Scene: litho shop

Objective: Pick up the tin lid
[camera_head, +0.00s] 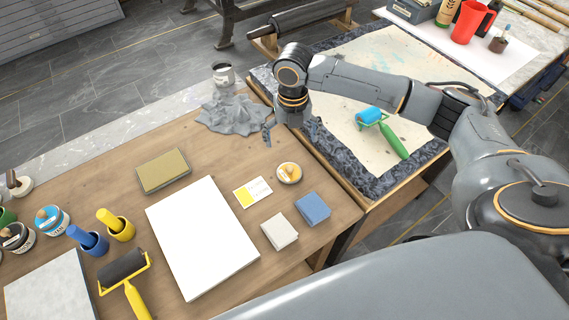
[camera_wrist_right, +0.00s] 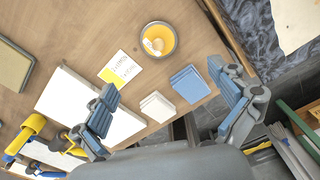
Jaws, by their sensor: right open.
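The tin lid (camera_head: 289,172) looks like a small, shallow round metal dish with a yellow inside. It lies on the wooden table, right of a white and yellow card. In the right wrist view the tin lid (camera_wrist_right: 159,40) is near the top middle, with a small pale shape inside that I cannot make out. My right gripper (camera_head: 268,132) is above the table, farther back than the lid and apart from it. In the wrist view the right gripper (camera_wrist_right: 165,82) has its fingers spread wide with nothing between them. My left gripper is not in view.
A white and yellow card (camera_head: 252,192), a blue block (camera_head: 312,208) and a pale block (camera_head: 280,231) lie close to the lid. A large white sheet (camera_head: 203,238) is to the left. A crumpled grey rag (camera_head: 232,115) lies near my right gripper.

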